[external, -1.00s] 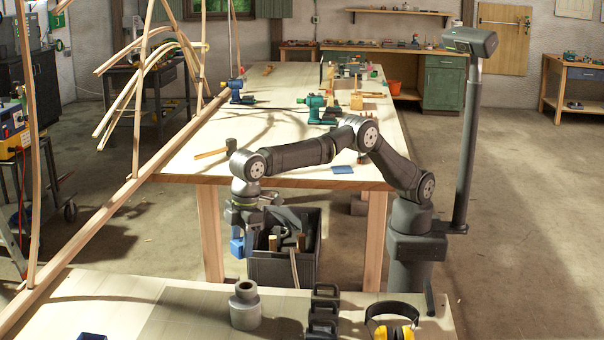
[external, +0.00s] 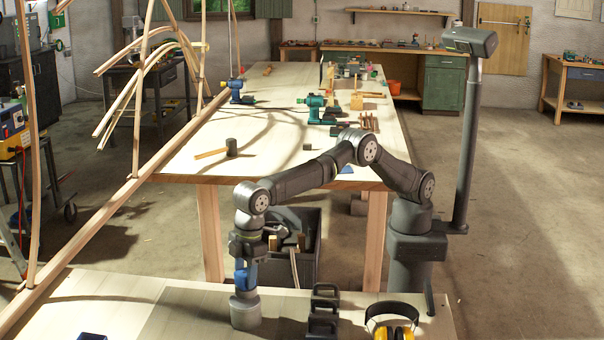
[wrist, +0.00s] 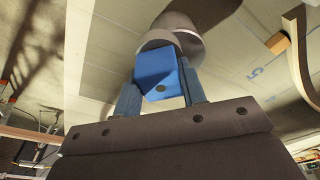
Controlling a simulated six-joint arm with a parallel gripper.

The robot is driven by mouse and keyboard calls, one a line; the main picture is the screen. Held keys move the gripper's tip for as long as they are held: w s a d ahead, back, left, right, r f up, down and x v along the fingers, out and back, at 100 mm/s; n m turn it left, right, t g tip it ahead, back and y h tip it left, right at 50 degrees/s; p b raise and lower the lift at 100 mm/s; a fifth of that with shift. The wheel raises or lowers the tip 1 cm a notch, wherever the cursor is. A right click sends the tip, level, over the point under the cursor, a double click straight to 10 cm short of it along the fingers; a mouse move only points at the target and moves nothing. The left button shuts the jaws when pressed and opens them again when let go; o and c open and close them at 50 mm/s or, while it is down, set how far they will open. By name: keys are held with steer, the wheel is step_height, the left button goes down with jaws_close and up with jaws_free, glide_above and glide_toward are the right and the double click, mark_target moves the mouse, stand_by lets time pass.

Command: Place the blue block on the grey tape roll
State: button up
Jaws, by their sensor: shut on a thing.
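The blue block (external: 243,277) is between the fingers of my gripper (external: 247,270), which is shut on it. The grey tape roll (external: 245,312) stands on the near bench, directly below the block in the external view. The block and gripper hide the top of the roll there, and I cannot tell whether the block touches it. In the wrist view the block (wrist: 158,72) sits between the two bluish fingers of my gripper (wrist: 162,85), with round grey roll parts (wrist: 178,30) just beyond it.
Black clamp-like parts (external: 323,312) and yellow ear defenders (external: 393,325) lie to the right of the roll on the near bench (external: 180,310). A dark blue item (external: 91,337) is at the front left. A dark crate (external: 300,268) stands behind the bench.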

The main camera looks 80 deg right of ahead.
mark_target(243, 272)
steer(key=o, duration=1)
steer(key=shift+f, duration=0.1)
steer(key=r, duration=0.8)
steer(key=s+d+r, duration=0.1)
steer(key=r, duration=0.3)
steer(key=shift+s+d+r, duration=0.1)
steer(key=f, duration=0.8)
steer(key=w+a+f, duration=0.1)
steer(key=f, duration=0.3)
steer(key=shift+w+a+f, duration=0.1)
steer(key=shift+f, duration=0.25)
step_height(243, 272, up, 3)
steer(key=shift+r, duration=0.75)
